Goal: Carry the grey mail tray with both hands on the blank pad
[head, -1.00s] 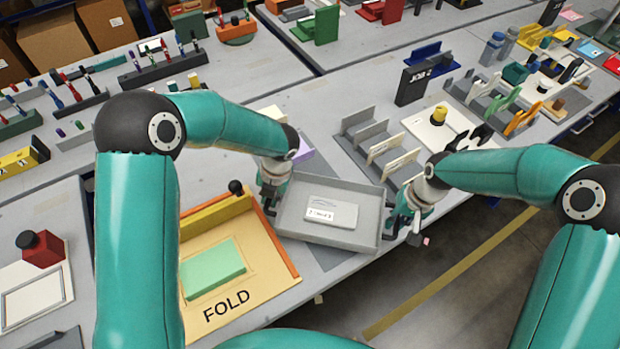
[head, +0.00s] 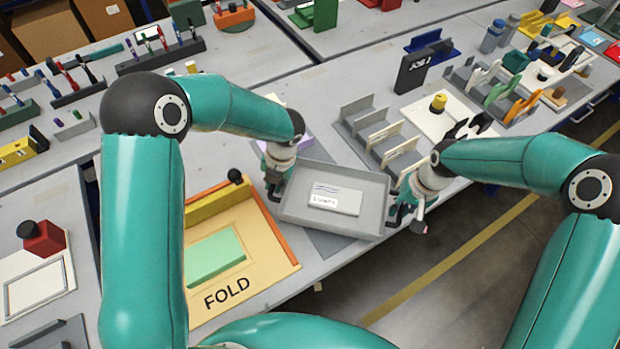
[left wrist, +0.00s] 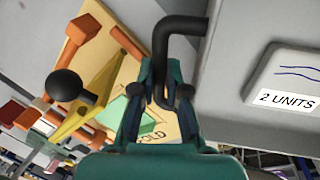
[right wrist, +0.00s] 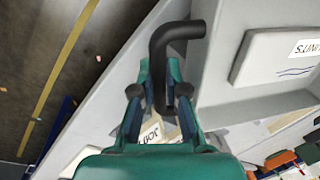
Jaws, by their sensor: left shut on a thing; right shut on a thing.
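The grey mail tray (head: 371,206) is a shallow, open box at the middle of the head view, tilted a little in the picture. A pale packet (head: 345,200) lies inside it, labelled "2 UNITS" in the left wrist view (left wrist: 290,75). My left gripper (head: 274,190) is shut on the tray's black left handle (left wrist: 165,40). My right gripper (head: 398,212) is shut on the black right handle (right wrist: 170,35). A plain darker grey pad (head: 333,246) shows partly beneath the tray; the tray hides the rest. I cannot tell the gap between them.
A tan FOLD board (head: 265,277) with a green block (head: 214,255) lies left of the tray. The table's front edge and floor (head: 440,270) are close at the right.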

